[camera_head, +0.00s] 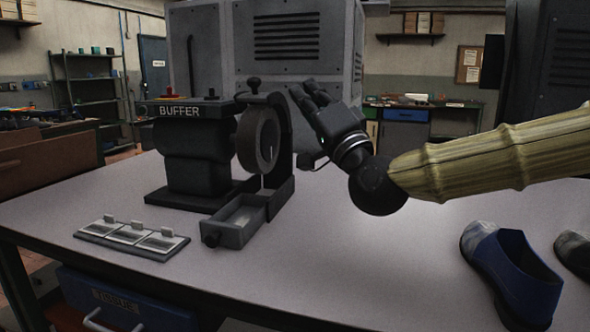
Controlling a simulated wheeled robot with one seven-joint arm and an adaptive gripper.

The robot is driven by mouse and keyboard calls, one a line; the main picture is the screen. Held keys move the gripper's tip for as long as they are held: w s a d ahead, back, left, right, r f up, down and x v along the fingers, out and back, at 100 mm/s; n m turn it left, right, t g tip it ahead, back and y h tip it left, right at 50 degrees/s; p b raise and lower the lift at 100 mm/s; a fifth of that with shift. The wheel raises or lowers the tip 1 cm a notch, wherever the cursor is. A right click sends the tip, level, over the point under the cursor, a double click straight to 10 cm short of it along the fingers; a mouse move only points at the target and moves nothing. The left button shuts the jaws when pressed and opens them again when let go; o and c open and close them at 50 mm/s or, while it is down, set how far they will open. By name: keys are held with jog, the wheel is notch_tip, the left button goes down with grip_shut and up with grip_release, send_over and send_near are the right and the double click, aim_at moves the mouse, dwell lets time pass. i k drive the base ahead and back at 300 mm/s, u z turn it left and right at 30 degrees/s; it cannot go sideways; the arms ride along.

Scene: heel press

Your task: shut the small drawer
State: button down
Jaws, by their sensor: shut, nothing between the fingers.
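The small grey drawer (240,222) stands pulled out from the base of the buffer machine (200,150), on the table. It has a dark round knob (211,240) at its front left end. Its open top shows a pale item inside. My gripper (303,97) is shut and empty, above and to the right of the drawer, beside the buffer's wheel (258,140). It points up and left and is apart from the drawer.
A tray with several pale plates (131,239) lies left of the drawer. The table (340,270) is clear in front of the drawer. A blue drawer labelled TISSUE (115,300) is under the table.

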aim_at(231, 227)
jog(key=k, duration=1.25)
